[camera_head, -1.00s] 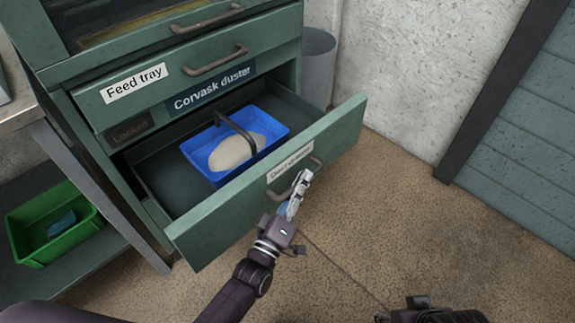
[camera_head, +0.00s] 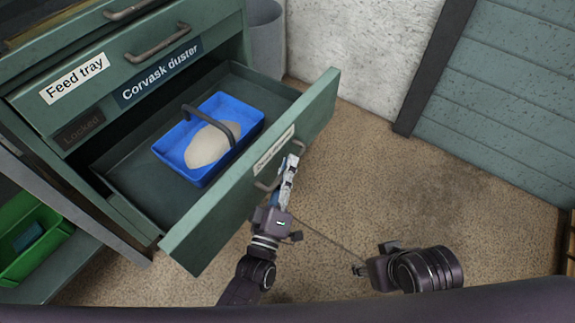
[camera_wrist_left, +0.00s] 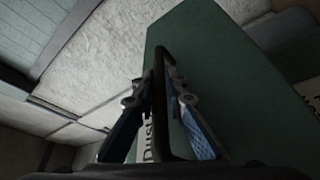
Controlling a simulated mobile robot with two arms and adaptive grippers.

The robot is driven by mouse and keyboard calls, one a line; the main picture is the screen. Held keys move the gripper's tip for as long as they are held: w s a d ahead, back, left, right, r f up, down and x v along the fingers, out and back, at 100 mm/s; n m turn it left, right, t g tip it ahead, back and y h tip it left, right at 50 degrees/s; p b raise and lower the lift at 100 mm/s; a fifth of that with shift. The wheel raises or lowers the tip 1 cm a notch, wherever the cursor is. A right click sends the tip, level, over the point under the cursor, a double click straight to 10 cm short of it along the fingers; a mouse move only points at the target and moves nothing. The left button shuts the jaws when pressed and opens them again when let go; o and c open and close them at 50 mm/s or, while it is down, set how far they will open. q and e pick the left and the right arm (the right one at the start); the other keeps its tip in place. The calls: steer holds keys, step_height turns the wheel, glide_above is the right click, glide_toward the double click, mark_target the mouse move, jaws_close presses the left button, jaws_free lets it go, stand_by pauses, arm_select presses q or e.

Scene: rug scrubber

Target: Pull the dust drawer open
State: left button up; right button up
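The dust drawer (camera_head: 200,237) is the open green lower drawer of the cabinet, with a white label and a dark handle (camera_head: 265,185) on its front. A blue tub (camera_head: 205,178) with a dark carry handle and a pale mound inside sits in the drawer. My left gripper (camera_head: 288,168) is at the drawer handle. In the left wrist view the handle (camera_wrist_left: 160,100) runs between the two fingers, which look closed on it near their tips. My right gripper (camera_head: 360,270) is over the floor at lower right, away from the drawer; its fingers are too small to read.
Above are the "Feed tray" drawer (camera_head: 120,80) and a "Locked" plate (camera_head: 80,130). A green bin (camera_head: 25,245) is on a low shelf at left. A grey bin (camera_head: 266,40) stands behind the cabinet. The floor (camera_head: 400,190) right of the drawer is clear.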

arm_select(q)
steer(key=o, duration=0.4)
steer(key=v, duration=1.2)
steer(key=shift+f, duration=0.1)
